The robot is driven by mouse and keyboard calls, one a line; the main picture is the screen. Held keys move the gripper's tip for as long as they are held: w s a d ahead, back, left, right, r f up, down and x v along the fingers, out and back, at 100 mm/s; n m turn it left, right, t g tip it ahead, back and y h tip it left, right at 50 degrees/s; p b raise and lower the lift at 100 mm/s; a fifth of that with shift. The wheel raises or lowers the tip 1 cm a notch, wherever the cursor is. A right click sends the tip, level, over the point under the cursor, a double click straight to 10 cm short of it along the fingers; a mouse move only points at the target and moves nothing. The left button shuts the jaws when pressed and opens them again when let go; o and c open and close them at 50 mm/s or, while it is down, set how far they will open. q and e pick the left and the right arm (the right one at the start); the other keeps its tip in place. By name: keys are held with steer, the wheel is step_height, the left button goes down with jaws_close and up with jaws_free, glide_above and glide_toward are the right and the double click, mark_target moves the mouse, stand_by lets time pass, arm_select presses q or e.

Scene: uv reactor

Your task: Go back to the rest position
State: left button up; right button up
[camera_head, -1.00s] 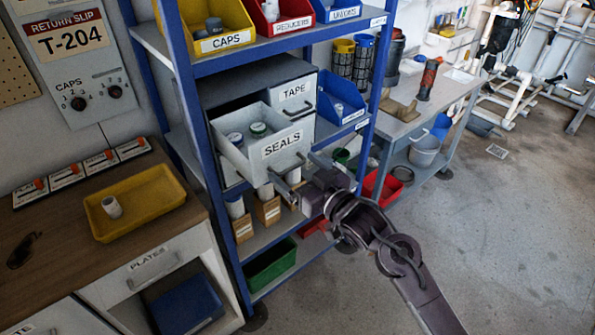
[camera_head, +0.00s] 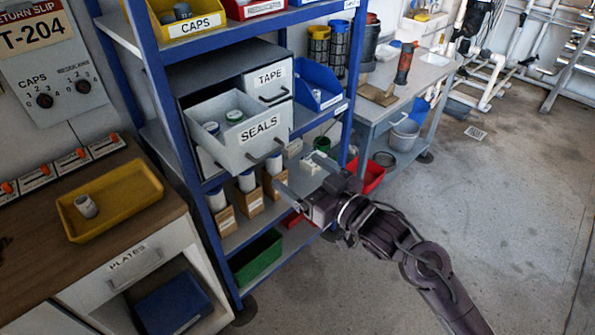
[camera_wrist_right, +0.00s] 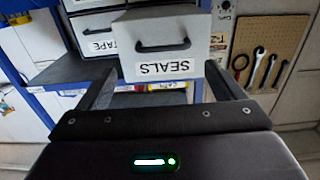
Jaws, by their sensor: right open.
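My right gripper (camera_head: 300,173) is open and empty, in front of the shelf rack and to the lower right of the SEALS drawer. In the right wrist view its two fingers (camera_wrist_right: 160,72) stand wide apart with nothing between them. The grey SEALS drawer (camera_head: 262,135) is pulled out and holds a few round items. Its dark handle and label face the gripper in the right wrist view (camera_wrist_right: 155,65), with a visible gap between handle and fingers. My left gripper is not in view.
The blue rack (camera_head: 165,110) holds bins above and white cylinders in brown boxes below. A wooden counter with a yellow tray (camera_head: 70,222) stands at left. A grey workbench (camera_head: 430,75) stands behind right. Open floor (camera_head: 530,220) lies to the right.

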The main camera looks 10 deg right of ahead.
stand_by(0.3)
steer(key=w+d+f+m+g+h, duration=0.1)
steer(key=d+f+h, duration=0.15)
steer(key=f, duration=0.75)
steer(key=w+d+f+m+g+h, duration=0.1)
steer(key=d+f+m+h, duration=0.15)
steer(key=f, duration=0.75)
steer(key=s+d+f+g+h, duration=0.1)
steer(key=s+d+f, duration=0.2)
steer(key=f, duration=0.6)
steer(key=s+d+f+g+h, duration=0.1)
steer(key=s+d+f+g, duration=0.15)
steer(key=f, duration=0.65)
steer(key=s+d+f+m+g+h, duration=0.1)
steer(key=s+d+f+g+h, duration=0.2)
steer(key=s+f, duration=1.5)
steer(key=s+f+g, duration=0.2)
steer(key=s+f, duration=0.2)
steer(key=s, duration=0.6)
steer(key=s+f+g, duration=0.3)
steer(key=s+f, duration=0.1)
steer(key=s, duration=0.7)
steer(key=shift+d, duration=0.25)
steer(key=shift+w, duration=0.1)
